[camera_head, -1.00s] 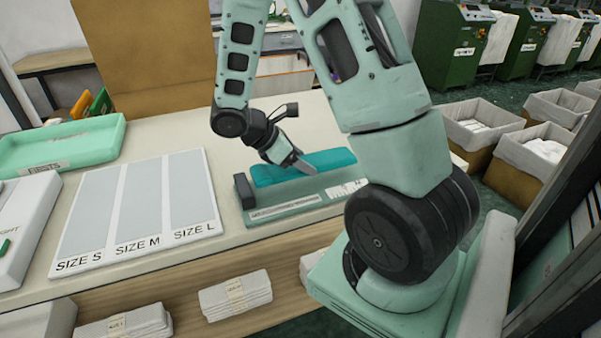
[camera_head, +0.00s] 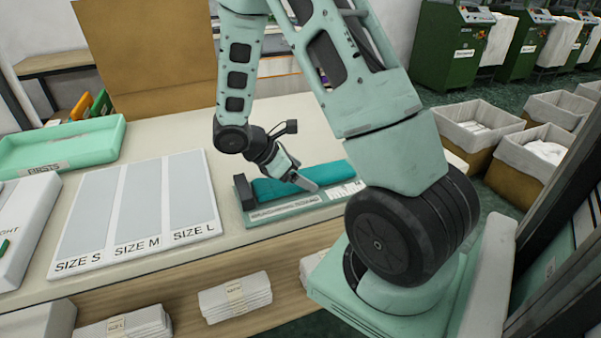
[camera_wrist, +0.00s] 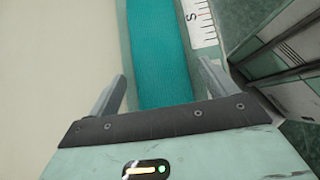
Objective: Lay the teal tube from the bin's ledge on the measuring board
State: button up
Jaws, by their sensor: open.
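The teal tube (camera_head: 275,190) lies lengthwise along the pale green measuring board (camera_head: 272,219), with its left end near the dark block (camera_head: 243,190) at the board's end. My gripper (camera_head: 309,184) is low over the middle of the tube. In the wrist view the teal tube (camera_wrist: 160,55) runs between the two open fingers of my gripper (camera_wrist: 162,78), with a gap visible at the left finger. The board's scale strip (camera_wrist: 200,22) shows beside the tube. The tube's far right end is hidden behind my arm in the head view.
A white size board (camera_head: 140,205) lies left on the table, with bare table between it and the measuring board. A green tray (camera_head: 60,148) stands at the back left. Folded bundles (camera_head: 235,296) sit on a shelf below. Lined bins (camera_head: 545,150) stand on the floor at right.

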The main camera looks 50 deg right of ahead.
jog(key=v, duration=1.1)
jog(key=shift+w+a+r, duration=0.1)
jog(key=shift+a+r, duration=0.05)
jog(key=shift+a, duration=0.25)
jog(key=s+a+r+m+t+y, duration=0.1)
jog(key=s+a+y, duration=0.1)
jog(key=s+a, duration=0.3)
jog(key=s+a+r+m+t+y, duration=0.1)
jog(key=s+a, duration=0.5)
jog(key=a, duration=0.7)
jog(key=s+a+r+m+t+y, duration=0.1)
jog(key=s+a+y, duration=0.4)
jog(key=a, duration=0.5)
jog(key=shift+s+m+t, duration=0.25)
jog(key=shift+m+t, duration=0.25)
jog(key=shift+t, duration=0.4)
jog(key=shift+a+r, duration=0.1)
jog(key=shift+r, duration=0.05)
jog(key=shift+r+p, duration=0.75)
jog(key=shift+p, duration=0.15)
